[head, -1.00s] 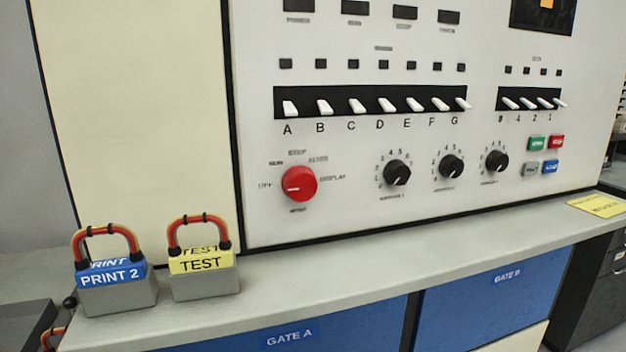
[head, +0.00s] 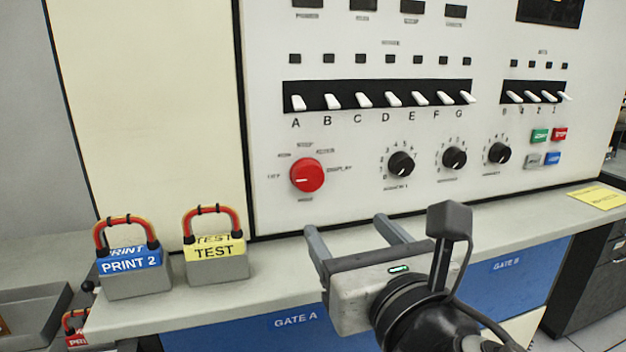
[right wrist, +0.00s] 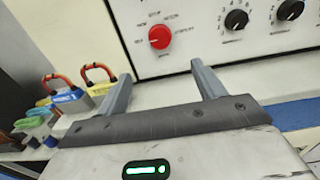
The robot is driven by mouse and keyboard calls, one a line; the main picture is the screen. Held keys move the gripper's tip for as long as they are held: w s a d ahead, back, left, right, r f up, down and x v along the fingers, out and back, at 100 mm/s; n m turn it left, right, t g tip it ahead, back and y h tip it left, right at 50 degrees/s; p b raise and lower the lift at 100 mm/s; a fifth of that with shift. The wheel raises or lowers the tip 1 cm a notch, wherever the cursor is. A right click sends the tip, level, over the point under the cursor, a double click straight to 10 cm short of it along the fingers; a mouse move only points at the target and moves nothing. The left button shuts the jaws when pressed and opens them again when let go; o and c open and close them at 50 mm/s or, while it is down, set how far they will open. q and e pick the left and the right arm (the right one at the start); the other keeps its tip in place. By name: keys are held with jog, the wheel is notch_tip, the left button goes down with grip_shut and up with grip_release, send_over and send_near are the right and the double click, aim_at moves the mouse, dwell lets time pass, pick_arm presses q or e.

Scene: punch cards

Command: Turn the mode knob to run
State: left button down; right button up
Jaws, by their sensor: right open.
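The mode knob is a large red round knob (head: 307,175) on the white panel, with labels around it; OFF is at its left and DISPLAY at its right. Its white pointer mark points left, toward OFF. It also shows in the right wrist view (right wrist: 159,38), above and between the fingers. My right gripper (head: 345,222) is open and empty, in front of the shelf, below and to the right of the knob and apart from it. The fingers also show in the right wrist view (right wrist: 158,78). My left gripper is not in view.
Two padlock-like blocks, PRINT 2 (head: 135,284) and TEST (head: 217,268), stand on the grey shelf (head: 272,275) left of my gripper. Black dials (head: 401,164) and a row of white switches (head: 362,100) are on the panel near the knob. A yellow card (head: 597,197) lies at the right.

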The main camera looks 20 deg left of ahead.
aim_at(311, 179)
jog(key=p+x, duration=0.1)
jog(key=x, duration=1.4)
jog(key=shift+w+a, duration=0.2)
jog(key=shift+a, duration=0.05)
jog(key=c, duration=1)
